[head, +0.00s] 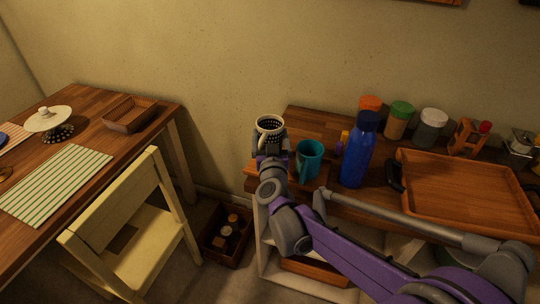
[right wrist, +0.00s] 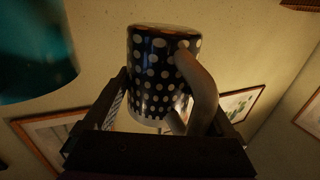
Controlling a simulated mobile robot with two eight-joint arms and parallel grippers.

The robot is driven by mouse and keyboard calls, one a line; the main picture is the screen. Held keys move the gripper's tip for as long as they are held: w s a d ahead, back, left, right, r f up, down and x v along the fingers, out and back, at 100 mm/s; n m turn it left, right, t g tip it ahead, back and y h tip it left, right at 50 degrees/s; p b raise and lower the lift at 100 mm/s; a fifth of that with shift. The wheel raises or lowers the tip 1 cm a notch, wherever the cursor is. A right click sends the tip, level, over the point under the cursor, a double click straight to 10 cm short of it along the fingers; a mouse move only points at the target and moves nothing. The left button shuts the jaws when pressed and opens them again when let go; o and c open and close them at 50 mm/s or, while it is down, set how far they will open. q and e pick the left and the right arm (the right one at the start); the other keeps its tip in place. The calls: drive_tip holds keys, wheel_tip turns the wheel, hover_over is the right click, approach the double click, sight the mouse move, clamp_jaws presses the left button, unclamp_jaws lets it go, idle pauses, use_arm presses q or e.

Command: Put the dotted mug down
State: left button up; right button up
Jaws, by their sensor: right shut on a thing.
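The dotted mug (head: 270,126), black with white dots, a pale rim and a pale handle, is upright in the head view, at the left end of the wooden counter (head: 318,124). My right gripper (head: 268,150) is shut on it. In the right wrist view the mug (right wrist: 160,75) sits between the two dark fingers (right wrist: 160,125), its handle towards the right. Whether its base touches the counter is hidden by my gripper. My left gripper is in neither view.
A teal mug (head: 309,160) stands close to the right of my gripper, and a blue bottle (head: 358,152) beyond it. Several jars (head: 398,120) line the wall. A wooden tray (head: 465,188) fills the counter's right. A chair (head: 125,230) and table (head: 100,155) are left.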

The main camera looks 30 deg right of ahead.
drive_tip(key=shift+f+b, duration=0.55)
drive_tip(key=shift+f, duration=2.25)
drive_tip(key=shift+f, duration=0.2)
drive_tip(key=o, duration=1.4)
